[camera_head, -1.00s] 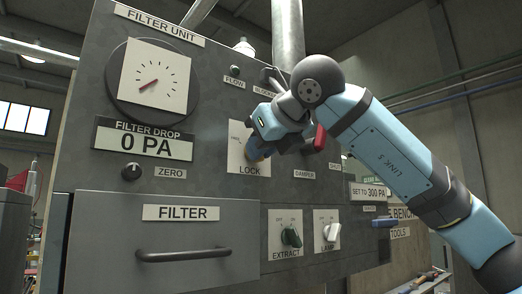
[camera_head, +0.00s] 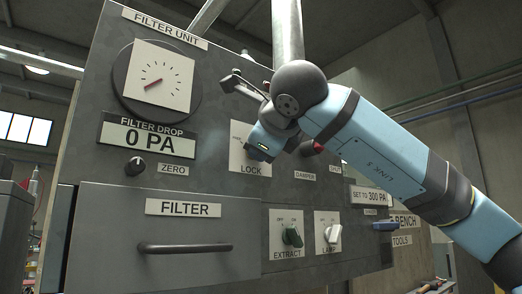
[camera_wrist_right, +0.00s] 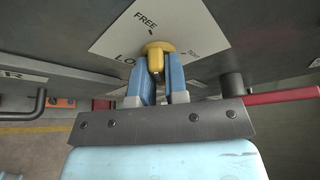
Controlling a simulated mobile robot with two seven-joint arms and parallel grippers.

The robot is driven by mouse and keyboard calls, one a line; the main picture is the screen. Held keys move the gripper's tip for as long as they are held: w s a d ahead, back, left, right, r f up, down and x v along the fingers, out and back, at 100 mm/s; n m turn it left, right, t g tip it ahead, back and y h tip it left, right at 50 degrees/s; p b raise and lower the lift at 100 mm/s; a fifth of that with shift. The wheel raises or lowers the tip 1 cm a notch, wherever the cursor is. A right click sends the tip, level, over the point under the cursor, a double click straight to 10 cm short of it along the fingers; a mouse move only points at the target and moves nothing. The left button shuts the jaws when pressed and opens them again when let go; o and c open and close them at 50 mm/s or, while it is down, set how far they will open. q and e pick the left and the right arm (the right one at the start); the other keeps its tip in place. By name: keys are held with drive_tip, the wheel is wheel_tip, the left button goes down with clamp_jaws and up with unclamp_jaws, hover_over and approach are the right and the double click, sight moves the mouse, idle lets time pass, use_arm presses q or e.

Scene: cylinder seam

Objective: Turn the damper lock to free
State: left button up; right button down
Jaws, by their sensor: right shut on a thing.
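The damper lock is a yellow knob (camera_wrist_right: 157,48) on a pale plate in the right wrist view. The plate (camera_wrist_right: 110,38) reads FREE above and left of the knob, with another mark to the right that is hard to read. My right gripper (camera_wrist_right: 158,75) is shut on the knob, one blue finger on each side. In the head view the LOCK plate (camera_head: 237,155) is on the panel and my right gripper (camera_head: 262,150) covers the knob. I cannot tell which mark the knob points to. My left gripper is not in view.
A red handle (camera_head: 318,148) by the DAMPER label is close to the right of my gripper; it also shows in the wrist view (camera_wrist_right: 285,96). Below are the EXTRACT switch (camera_head: 292,237), the LAMP switch (camera_head: 333,234) and the FILTER drawer handle (camera_head: 185,247).

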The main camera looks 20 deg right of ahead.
drive_tip(key=shift+f, duration=0.1)
idle(0.3)
drive_tip(key=c, duration=1.1)
unclamp_jaws()
drive_tip(key=shift+c, duration=0.2)
drive_tip(key=b+v, duration=0.2)
drive_tip(key=v, duration=1.2)
drive_tip(key=shift+w+a+f, duration=0.1)
